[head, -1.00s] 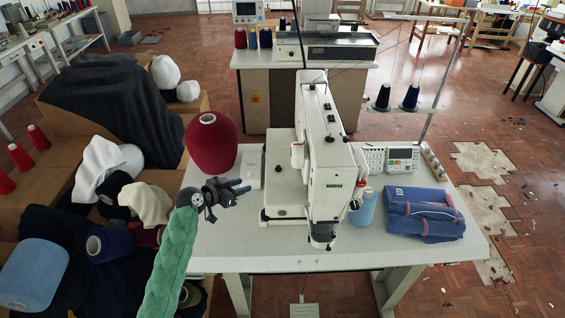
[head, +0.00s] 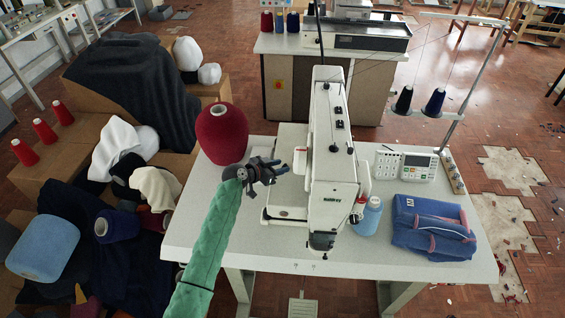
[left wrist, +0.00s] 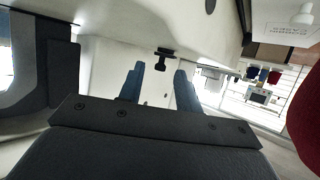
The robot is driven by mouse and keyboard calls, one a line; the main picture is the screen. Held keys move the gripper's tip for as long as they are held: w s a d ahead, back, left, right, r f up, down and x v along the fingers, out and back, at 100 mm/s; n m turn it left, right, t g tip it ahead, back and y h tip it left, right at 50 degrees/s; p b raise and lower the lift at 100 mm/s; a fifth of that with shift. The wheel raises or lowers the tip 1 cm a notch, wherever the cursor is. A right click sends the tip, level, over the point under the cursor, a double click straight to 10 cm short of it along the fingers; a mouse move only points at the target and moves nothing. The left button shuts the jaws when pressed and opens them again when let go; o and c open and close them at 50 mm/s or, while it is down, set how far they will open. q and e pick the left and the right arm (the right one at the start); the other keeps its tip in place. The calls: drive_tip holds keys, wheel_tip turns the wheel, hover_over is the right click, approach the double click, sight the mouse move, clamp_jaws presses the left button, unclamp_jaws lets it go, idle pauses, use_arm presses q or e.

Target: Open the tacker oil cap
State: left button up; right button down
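The tacker (head: 333,185) is a white sewing machine standing on the pale table. A small black T-shaped knob (left wrist: 163,57) shows in the left wrist view, standing out from a white surface; it looks like the oil cap, though I cannot be sure. My left gripper (head: 282,167) is at the left side of the tacker, above its base plate. Its two blue fingers (left wrist: 158,82) are apart with nothing between them. The knob appears beyond the fingertips, roughly between them, and apart from them. In the head view the gripper hides this spot. My right gripper is not in view.
A red yarn cone (head: 221,134) stands close to my left gripper. A light blue cone (head: 368,216), a control panel (head: 404,166) and folded blue denim (head: 434,227) lie right of the tacker. The table's front left is clear.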

use_arm(q)
drive_tip(key=shift+w+d+f, duration=0.25)
drive_tip(key=shift+w+d, duration=0.15)
drive_tip(key=shift+w, duration=0.05)
drive_tip(key=shift+f, duration=0.1)
clamp_jaws()
